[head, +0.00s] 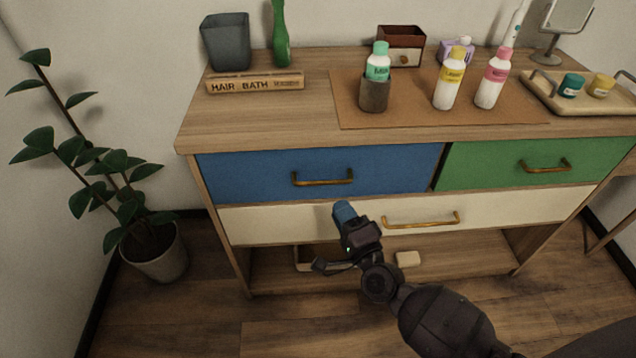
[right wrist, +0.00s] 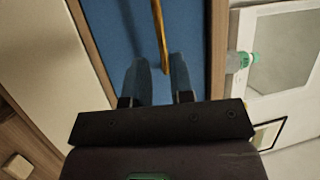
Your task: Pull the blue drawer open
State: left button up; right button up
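The blue drawer (head: 390,172) is at the upper left of the wooden dresser, closed, its front flush with the frame. Its brass bar handle (head: 322,181) is horizontal. My right gripper (head: 343,208) is just below and right of the handle in the head view, pointing at the dresser. In the right wrist view its two blue-grey fingers (right wrist: 160,70) are apart and empty. The handle (right wrist: 157,25) shows between and ahead of the fingertips, against the blue front (right wrist: 110,25); I cannot tell whether they touch it. My left gripper is not in view.
A green drawer (head: 600,155) is to the right and a cream drawer (head: 290,220) below. A potted plant (head: 155,255) stands at left. The floor in front is clear.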

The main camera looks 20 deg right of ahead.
aim_at(323, 182)
jog(key=x, duration=0.9)
jog(key=shift+c, duration=0.4)
grip_shut()
